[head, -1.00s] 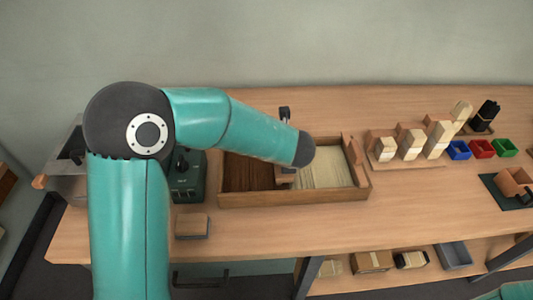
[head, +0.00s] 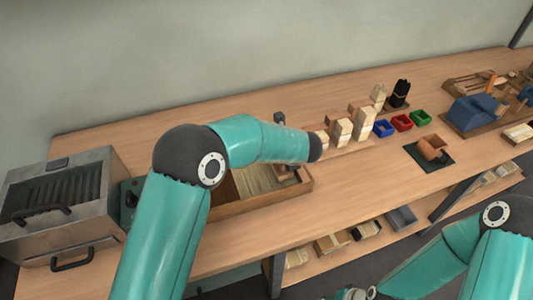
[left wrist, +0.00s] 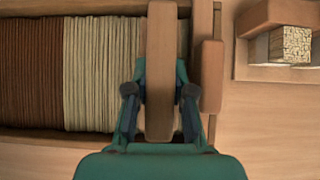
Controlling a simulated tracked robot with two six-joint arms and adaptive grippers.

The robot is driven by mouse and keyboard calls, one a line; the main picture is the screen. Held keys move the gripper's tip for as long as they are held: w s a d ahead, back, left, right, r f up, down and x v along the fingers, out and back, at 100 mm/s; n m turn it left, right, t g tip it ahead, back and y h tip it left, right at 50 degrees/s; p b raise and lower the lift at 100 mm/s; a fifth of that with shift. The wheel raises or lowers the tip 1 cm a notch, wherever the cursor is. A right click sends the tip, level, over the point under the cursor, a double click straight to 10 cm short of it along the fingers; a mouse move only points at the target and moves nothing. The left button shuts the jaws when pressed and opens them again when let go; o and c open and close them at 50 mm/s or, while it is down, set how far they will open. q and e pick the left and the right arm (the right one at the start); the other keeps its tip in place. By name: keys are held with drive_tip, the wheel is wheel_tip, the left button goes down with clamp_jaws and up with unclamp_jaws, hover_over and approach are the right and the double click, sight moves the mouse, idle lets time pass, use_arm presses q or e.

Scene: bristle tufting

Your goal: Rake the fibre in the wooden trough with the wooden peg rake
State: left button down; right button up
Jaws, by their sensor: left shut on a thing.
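The wooden trough (head: 265,207) lies under my left forearm in the head view. Its fibre shows in the left wrist view as dark brown strands (left wrist: 30,75) on the left and pale strands (left wrist: 100,70) on the right. My left gripper (left wrist: 160,100) is over the pale fibre near the trough's right end. It is shut on a wooden bar, seemingly the peg rake (left wrist: 160,55). The rake's pegs are hidden, so I cannot tell how deep they sit.
A wooden piece (left wrist: 208,75) stands at the trough's right end, close beside the held bar. A metal box (head: 60,205) stands at the left.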

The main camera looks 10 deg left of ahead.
use_arm(q)
drive_tip(key=shift+w+d, duration=0.1)
drive_tip(key=shift+d, duration=0.1)
drive_tip(key=shift+a, duration=0.1)
drive_tip(key=shift+a+f+b, duration=0.1)
drive_tip(key=shift+a+b, duration=0.1)
drive_tip(key=shift+b, duration=0.1)
drive_tip(key=shift+s+a+b, duration=0.35)
drive_tip(key=shift+s+a, duration=0.1)
drive_tip(key=shift+a, duration=0.15)
drive_tip(key=shift+s+a+b, duration=0.3)
drive_tip(key=shift+s+a, duration=0.1)
drive_tip(key=shift+a, duration=0.2)
drive_tip(key=shift+s, duration=0.1)
